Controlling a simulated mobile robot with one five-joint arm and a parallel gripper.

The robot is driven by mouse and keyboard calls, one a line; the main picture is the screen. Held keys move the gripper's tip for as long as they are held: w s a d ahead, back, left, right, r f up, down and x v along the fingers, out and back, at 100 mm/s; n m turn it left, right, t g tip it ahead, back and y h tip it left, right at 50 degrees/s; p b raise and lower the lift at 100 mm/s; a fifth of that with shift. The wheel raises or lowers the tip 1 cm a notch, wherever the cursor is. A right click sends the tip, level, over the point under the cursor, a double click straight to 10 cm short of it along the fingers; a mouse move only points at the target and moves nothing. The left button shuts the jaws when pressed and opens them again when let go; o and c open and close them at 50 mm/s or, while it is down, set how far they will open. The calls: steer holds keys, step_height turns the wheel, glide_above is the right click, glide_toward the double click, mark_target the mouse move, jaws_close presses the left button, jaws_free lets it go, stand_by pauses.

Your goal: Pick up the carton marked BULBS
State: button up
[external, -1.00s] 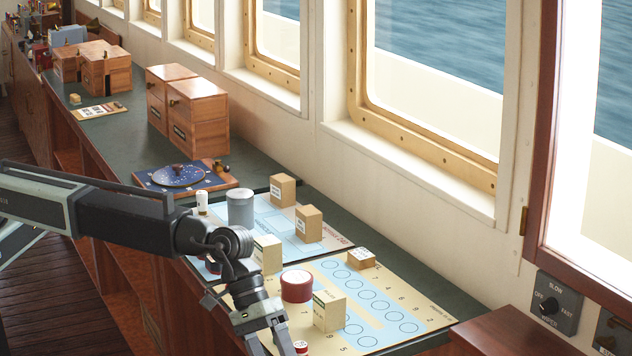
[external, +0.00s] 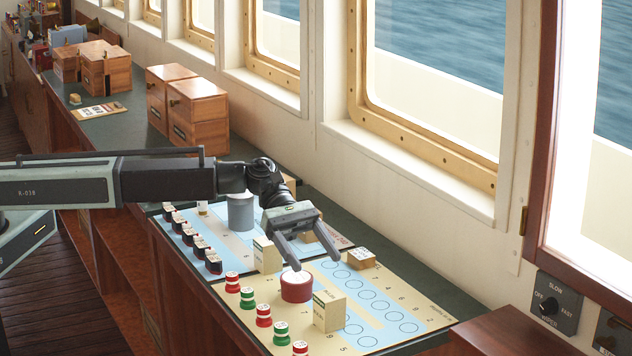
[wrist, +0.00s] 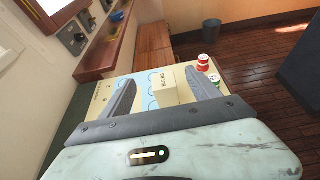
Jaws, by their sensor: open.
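A cream carton with a green band (external: 329,312) stands upright on the near yellow chart board. A cream carton also shows between my fingers in the wrist view (wrist: 169,96), with small lettering that seems to read BULBS; I cannot be sure which external-view carton this is. A second cream carton (external: 267,255) stands farther left, and a low tan carton (external: 361,259) lies near the window side. My gripper (external: 316,265) is open and empty, fingers pointing down above the boards, beyond the banded carton. A brown carton is partly hidden behind it.
A red round tin (external: 297,289) stands close below my left finger. A grey cylinder (external: 240,212) is behind. Red and green pieces (external: 263,316) and black pieces (external: 200,247) line the boards' front edges. The window wall rises on the far side.

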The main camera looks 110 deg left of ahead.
step_height(320, 180, down, 5)
steer(key=b, duration=0.4)
steer(key=shift+f, duration=0.2)
steer(key=shift+r, duration=0.1)
